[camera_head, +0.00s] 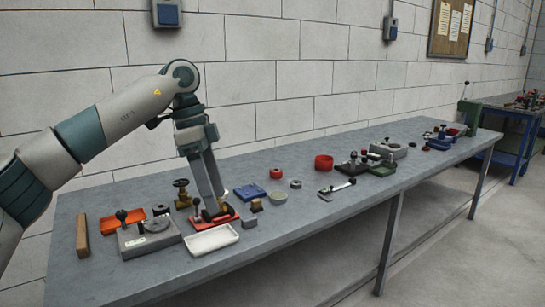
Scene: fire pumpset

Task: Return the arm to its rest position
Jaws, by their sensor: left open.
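My left arm (110,115) comes in from the left and bends down over the workbench. My left gripper (212,209) points down at the red tray (228,214), with its fingertips low over the tray, beside small brass and dark parts. The fingers look close together from this side, and I cannot tell whether they touch anything. My right gripper is not in view.
The grey workbench (330,217) runs along a block wall. Near the gripper are a white tray (211,240), a brass valve (182,194), a grey fixture (150,238) and a wooden bar (83,236). Several parts stand farther right. The bench's front strip is mostly clear.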

